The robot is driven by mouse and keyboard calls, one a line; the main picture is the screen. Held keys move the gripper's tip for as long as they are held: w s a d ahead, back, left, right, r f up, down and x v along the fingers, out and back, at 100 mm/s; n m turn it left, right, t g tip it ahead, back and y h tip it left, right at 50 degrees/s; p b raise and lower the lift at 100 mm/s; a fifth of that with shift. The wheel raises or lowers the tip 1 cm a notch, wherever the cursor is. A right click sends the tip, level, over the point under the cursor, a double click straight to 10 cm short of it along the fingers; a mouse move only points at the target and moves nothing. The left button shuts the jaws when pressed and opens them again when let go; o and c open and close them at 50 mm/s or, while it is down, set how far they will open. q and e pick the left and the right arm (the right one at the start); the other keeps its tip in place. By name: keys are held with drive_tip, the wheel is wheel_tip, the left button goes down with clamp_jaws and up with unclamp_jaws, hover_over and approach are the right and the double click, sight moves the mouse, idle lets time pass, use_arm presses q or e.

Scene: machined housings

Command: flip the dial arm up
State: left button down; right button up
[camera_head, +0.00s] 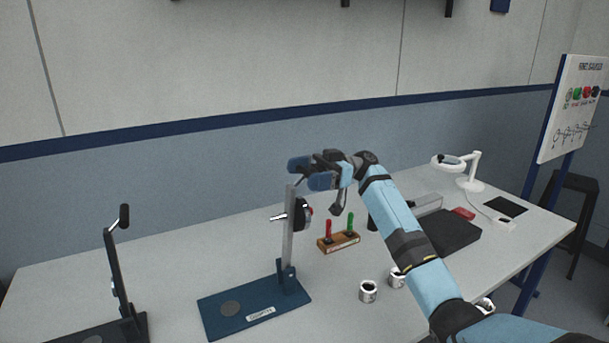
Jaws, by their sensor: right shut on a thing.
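The dial arm (288,238) is a silver bar standing nearly upright from a hinge on a blue base plate (228,308). The fingers hide the tip of the bar. My left gripper is out of view.
A black stand with a crank-like handle (118,235) is at the left. A wooden block (339,243) holds red and green pegs. White cups (367,291) stand near my right arm. A black slab (450,232) and a white lamp (470,170) are at the right. The table's left back is clear.

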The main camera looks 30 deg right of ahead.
drive_tip(key=o, duration=1)
drive_tip(key=shift+d, duration=0.2)
drive_tip(key=shift+d+f, duration=0.1)
drive_tip(key=shift+d, duration=0.05)
drive_tip(key=d, duration=0.4)
drive_tip(key=d+f+b, duration=0.1)
drive_tip(key=d, duration=0.4)
drive_tip(key=d+b, duration=0.1)
drive_tip(key=d, duration=0.3)
drive_tip(key=shift+w+d+f, duration=0.2)
drive_tip(key=shift+d, duration=0.15)
